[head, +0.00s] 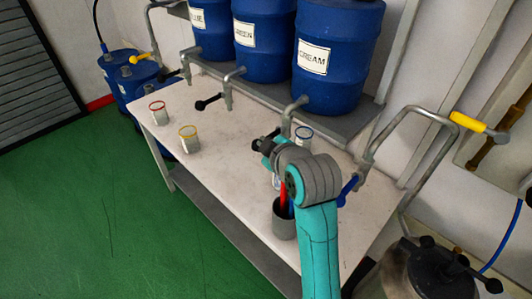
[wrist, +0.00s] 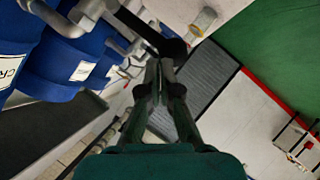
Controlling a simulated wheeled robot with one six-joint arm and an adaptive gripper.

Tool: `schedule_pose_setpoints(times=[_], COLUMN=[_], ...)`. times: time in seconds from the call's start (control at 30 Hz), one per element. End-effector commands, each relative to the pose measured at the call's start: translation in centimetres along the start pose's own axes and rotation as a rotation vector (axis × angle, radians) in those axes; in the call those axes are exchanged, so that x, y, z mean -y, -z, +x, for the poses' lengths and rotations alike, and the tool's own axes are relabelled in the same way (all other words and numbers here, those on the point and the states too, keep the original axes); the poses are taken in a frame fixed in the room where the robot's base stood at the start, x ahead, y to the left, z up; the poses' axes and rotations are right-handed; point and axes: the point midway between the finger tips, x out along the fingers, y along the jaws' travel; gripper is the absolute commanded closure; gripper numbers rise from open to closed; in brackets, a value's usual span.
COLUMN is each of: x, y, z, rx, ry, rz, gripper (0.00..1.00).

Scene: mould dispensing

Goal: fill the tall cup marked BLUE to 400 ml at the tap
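A cup with a blue rim (head: 303,139) stands on the table beside the tap (head: 288,118) under the CREAM barrel. Its lettering and fill level cannot be read. My gripper (head: 263,144) is low over the table left of this cup, near the CREAM tap. In the wrist view, my gripper's fingers (wrist: 160,63) are together, with a black tap lever (wrist: 155,33) just beyond the tips. Whether they touch it I cannot tell. The leftmost barrel (head: 211,32) has a partly cut label ending in "UE"; its tap (head: 186,66) is below.
Cups with red (head: 158,113) and yellow (head: 189,140) rims stand at the table's left. A grey pot (head: 284,222) holds red and blue items near my arm. The GREEN barrel's tap (head: 228,92) and a blue lever (head: 348,188) jut out. The table's middle is clear.

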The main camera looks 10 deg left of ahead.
Motion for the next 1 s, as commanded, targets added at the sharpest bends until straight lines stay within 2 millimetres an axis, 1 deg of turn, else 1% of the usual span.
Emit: schedule_pose_setpoints(times=[0.03,0.2,0.4,1.0], x=[-0.8,-2.5,-3.7,-3.9], y=[0.8,2.6,3.7,3.9], z=[-0.5,-1.8,-2.7,-2.9], rx=[-0.003,-0.002,0.0,0.001], ry=[-0.004,-0.002,0.001,0.002], rz=[-0.001,-0.001,-0.001,0.0], gripper=[1.0,1.0,1.0,1.0])
